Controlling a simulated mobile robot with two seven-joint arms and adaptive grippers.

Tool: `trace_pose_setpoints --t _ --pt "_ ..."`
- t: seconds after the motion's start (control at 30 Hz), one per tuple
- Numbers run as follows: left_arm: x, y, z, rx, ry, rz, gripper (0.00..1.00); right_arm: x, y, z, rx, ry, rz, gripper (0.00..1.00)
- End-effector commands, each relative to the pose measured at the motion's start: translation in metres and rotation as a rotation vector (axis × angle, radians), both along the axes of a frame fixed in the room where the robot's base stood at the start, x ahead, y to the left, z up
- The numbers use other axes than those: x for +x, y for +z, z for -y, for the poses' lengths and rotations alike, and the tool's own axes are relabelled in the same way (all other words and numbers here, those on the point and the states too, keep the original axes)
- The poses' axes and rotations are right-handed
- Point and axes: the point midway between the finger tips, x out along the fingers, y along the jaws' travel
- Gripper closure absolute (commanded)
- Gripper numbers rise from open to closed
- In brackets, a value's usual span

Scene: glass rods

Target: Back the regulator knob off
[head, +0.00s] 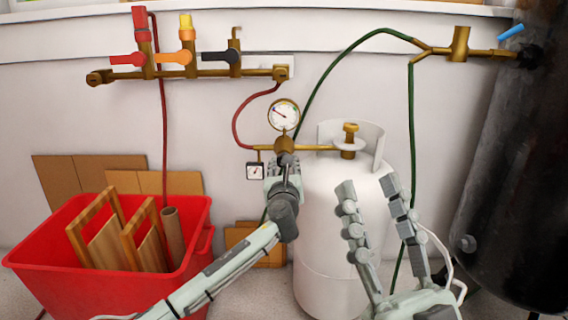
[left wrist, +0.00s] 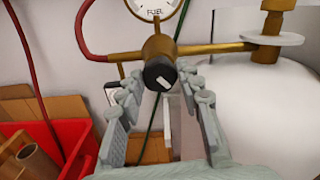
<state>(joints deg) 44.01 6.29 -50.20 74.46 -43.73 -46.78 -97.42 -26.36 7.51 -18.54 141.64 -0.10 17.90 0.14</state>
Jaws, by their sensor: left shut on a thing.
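The regulator (head: 284,144) is a brass body with a round white gauge (head: 284,114) above it and a smaller gauge (head: 255,171) at lower left. Its dark knob (left wrist: 160,73) with a white mark faces the left wrist camera. My left gripper (head: 285,163) is at the knob, below the regulator body, and hides most of it in the head view. In the left wrist view its fingers (left wrist: 161,76) stand on both sides of the knob, with the tips closed on it. My right gripper (head: 368,184) is open and empty in front of the white gas cylinder (head: 325,235).
A brass valve (head: 350,134) tops the cylinder. A manifold (head: 200,73) with red, orange and black levers is on the wall. A red crate (head: 110,285) with wooden pieces stands at left. A dark tank (head: 515,170) is at right. Red and green hoses hang between.

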Motion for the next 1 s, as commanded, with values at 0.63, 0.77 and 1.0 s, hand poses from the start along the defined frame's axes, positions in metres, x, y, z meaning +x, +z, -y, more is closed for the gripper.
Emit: trace_pose_setpoints --t 0.63,0.77,1.0 --pt "-0.0005 -0.0019 0.0008 -0.600 0.001 -0.002 0.94 0.0003 -0.0013 0.0003 -0.003 -0.001 0.000 0.60" --pt "-0.0004 -0.0013 0.0008 -0.693 0.001 -0.001 0.94 -0.0028 0.0013 0.0020 0.005 -0.003 0.028 0.60" --pt "-0.0005 -0.0008 0.0010 -0.815 0.001 -0.001 0.94 -0.0050 0.0033 0.0040 0.017 -0.007 0.066 0.60"
